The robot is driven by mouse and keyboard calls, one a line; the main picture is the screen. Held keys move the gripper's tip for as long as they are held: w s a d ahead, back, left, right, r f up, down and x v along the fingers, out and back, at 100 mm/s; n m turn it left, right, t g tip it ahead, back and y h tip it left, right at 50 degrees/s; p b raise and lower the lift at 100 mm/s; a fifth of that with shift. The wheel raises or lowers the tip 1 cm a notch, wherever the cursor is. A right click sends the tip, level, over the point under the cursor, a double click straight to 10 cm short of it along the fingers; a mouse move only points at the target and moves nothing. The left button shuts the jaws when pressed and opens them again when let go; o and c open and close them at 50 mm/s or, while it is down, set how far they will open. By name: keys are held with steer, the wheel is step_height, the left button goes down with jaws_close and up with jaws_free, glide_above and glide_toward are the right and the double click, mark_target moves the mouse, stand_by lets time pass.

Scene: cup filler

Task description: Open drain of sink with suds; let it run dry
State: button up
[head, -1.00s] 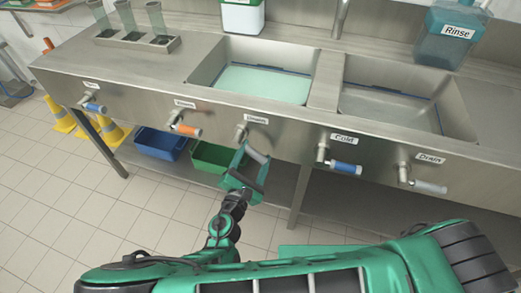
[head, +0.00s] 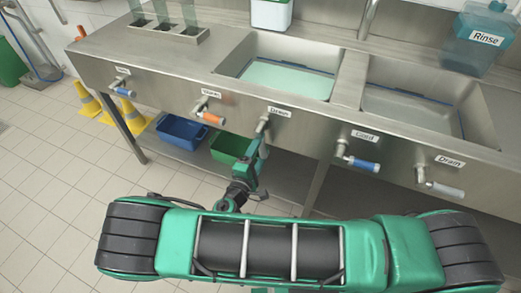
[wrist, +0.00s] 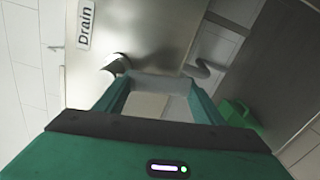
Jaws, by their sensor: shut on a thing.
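The left sink (head: 243,74) holds pale green liquid (head: 288,78). Its Drain valve (head: 262,125) is on the front panel below, under a Drain label (head: 279,113). My gripper (head: 261,149) is at this valve, shut on its grey handle, which hangs downward and is partly hidden by the fingers in the head view. I cannot make out separate suds.
The right sink (head: 485,115) has its own Drain valve (head: 440,188) and a blue-handled Cold valve (head: 360,163). An orange-handled valve (head: 208,116) is left of my gripper. Blue (head: 181,130) and green (head: 228,148) bins sit on the shelf below.

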steer(key=shift+w+f+m, duration=0.1)
steer(key=shift+w+m, duration=0.05)
steer(key=shift+m, duration=0.15)
steer(key=o, duration=1.5)
steer(key=shift+a, duration=0.1)
steer(key=shift+s+a, duration=0.2)
steer(key=shift+s, duration=0.25)
steer(key=v, duration=0.9)
steer(key=shift+s+a, duration=0.15)
steer(key=shift+s, duration=0.2)
steer(key=shift+s, duration=0.1)
